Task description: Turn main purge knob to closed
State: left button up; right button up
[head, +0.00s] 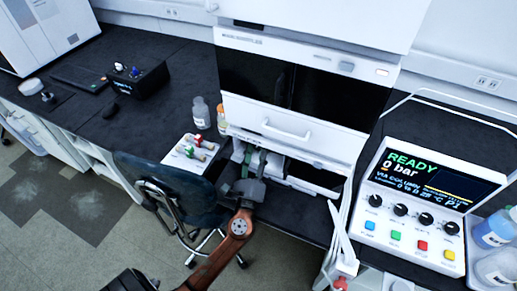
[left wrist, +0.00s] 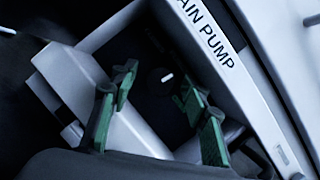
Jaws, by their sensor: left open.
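My left gripper (left wrist: 159,77) is open, with green-padded fingers on either side of the knob. I see no clear contact between fingers and knob. In the head view my left gripper (head: 256,163) reaches into the lower opening of the white instrument stack (head: 275,121), and the knob is hidden there. My right gripper is not in view.
A white tray (head: 183,163) with small red and green fittings stands left of the gripper, with bottles (head: 201,113) behind it. An office chair (head: 165,185) is close to my left arm. A control box (head: 425,195) reading "READY 0 bar" stands right.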

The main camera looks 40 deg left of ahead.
pick_arm(q)
jog(key=c, duration=1.2)
jog(key=shift+o, duration=0.2)
jog(key=shift+n+g+p, duration=0.3)
jog(key=shift+n, duration=0.7)
jog(key=o, duration=1.2)
jog(key=shift+c, duration=0.2)
jog(key=v, duration=1.1)
jog(key=shift+w+d+f, duration=0.1)
jog(key=shift+w+f, duration=0.05)
jog(key=shift+f, duration=0.05)
jog(key=shift+s+d+f, duration=0.1)
jog(key=shift+s+d, duration=0.2)
jog(key=shift+s, duration=0.15)
